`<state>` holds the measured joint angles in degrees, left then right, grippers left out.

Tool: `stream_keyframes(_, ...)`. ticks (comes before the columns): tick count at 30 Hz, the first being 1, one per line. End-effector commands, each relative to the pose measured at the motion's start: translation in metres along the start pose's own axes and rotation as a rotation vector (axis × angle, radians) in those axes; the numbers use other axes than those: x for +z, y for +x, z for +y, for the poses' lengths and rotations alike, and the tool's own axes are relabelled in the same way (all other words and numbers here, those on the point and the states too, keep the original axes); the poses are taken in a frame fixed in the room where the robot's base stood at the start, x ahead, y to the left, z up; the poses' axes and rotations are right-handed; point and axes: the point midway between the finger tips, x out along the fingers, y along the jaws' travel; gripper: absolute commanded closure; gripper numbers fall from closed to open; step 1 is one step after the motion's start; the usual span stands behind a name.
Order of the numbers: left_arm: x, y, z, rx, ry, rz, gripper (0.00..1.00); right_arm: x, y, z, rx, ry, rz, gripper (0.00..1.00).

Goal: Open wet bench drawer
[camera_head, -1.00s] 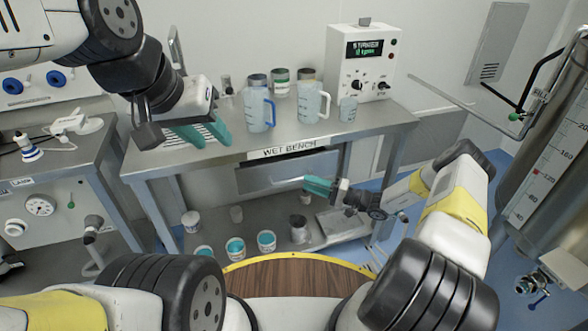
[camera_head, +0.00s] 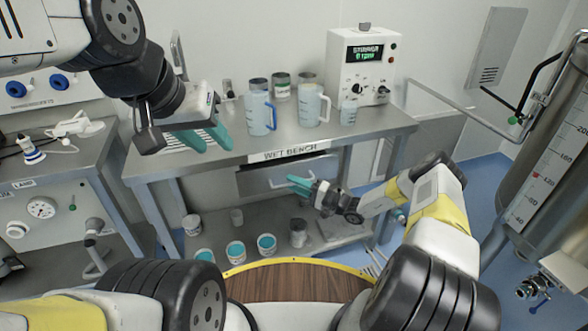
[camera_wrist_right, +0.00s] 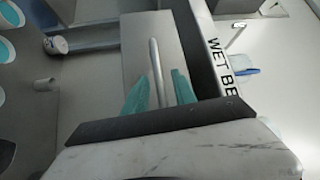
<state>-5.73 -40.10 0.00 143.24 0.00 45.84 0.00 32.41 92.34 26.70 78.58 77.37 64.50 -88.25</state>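The wet bench (camera_head: 345,140) has a grey metal drawer (camera_head: 256,181) under its "WET BENCH" label. In the right wrist view the drawer front (camera_wrist_right: 137,62) carries a long bar handle (camera_wrist_right: 154,60). My right gripper (camera_head: 300,184) is in front of the drawer. In the wrist view its teal fingertips (camera_wrist_right: 160,76) are spread on either side of the handle, with gaps visible. The drawer looks shut, though the gripper hides part of its front. My left gripper (camera_head: 216,149) has its teal fingers apart and empty, above the left part of the bench top.
Two measuring jugs (camera_head: 260,113), several jars and a control box (camera_head: 361,65) stand on the bench. White tubs (camera_head: 266,246) stand on the lower shelf. A steel tank (camera_head: 548,160) is at the right. Another bench (camera_head: 60,165) is at the left.

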Motion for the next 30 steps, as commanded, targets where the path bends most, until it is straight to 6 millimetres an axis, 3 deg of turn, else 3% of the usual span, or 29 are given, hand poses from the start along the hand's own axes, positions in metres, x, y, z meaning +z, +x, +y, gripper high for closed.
stream_keyframes(3,0.0000,0.0000,0.0000,0.000,0.000,0.000,0.64,0.0000,-0.0001,0.0000,0.000,0.000,0.000,0.67)
stream_keyframes(8,0.0000,0.0000,0.0000,0.000,0.000,0.000,0.64,0.0000,-0.0003,0.0000,0.000,0.000,0.000,0.99)
stream_keyframes(9,0.0000,0.0000,0.0000,0.000,0.000,0.000,0.64,0.0000,-0.0003,0.0000,0.000,0.000,0.000,1.00)
stream_keyframes(30,0.0000,0.0000,0.0000,0.000,0.000,0.000,0.64,-0.0001,-0.0005,0.0000,0.000,0.000,0.000,1.00)
